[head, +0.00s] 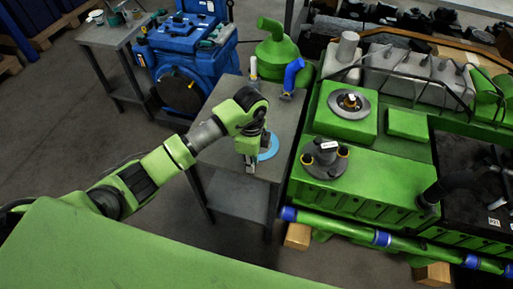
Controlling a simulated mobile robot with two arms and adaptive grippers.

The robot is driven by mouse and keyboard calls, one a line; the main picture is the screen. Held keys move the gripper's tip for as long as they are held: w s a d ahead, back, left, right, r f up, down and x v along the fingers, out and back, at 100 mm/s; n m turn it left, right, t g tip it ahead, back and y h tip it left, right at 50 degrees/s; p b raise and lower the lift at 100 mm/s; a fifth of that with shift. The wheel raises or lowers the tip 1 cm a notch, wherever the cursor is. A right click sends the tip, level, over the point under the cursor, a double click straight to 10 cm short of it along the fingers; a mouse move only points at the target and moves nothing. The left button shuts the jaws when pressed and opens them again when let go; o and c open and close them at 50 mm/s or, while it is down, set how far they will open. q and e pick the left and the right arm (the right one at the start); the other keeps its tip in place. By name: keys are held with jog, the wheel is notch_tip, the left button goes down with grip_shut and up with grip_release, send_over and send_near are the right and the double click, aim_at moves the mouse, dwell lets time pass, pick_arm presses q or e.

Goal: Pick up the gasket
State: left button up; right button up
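A flat light-blue piece, which looks like the gasket (270,148), lies on the grey metal table (222,155) in the head view. Part of it is hidden behind my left gripper (250,168). The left gripper points down over the table, at the left edge of the blue piece in the picture. I cannot tell whether it touches the piece or whether its fingers are open or shut. My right gripper is not in view.
A dark blue elbow pipe (292,76) and a small white and green bottle-like item (253,70) stand at the table's far end. The large green engine (370,175) is close on the right. A blue machine (185,60) stands behind left.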

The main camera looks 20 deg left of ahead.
pick_arm(q)
jog(key=shift+f, duration=0.1)
jog(key=shift+c, duration=0.4)
grip_shut()
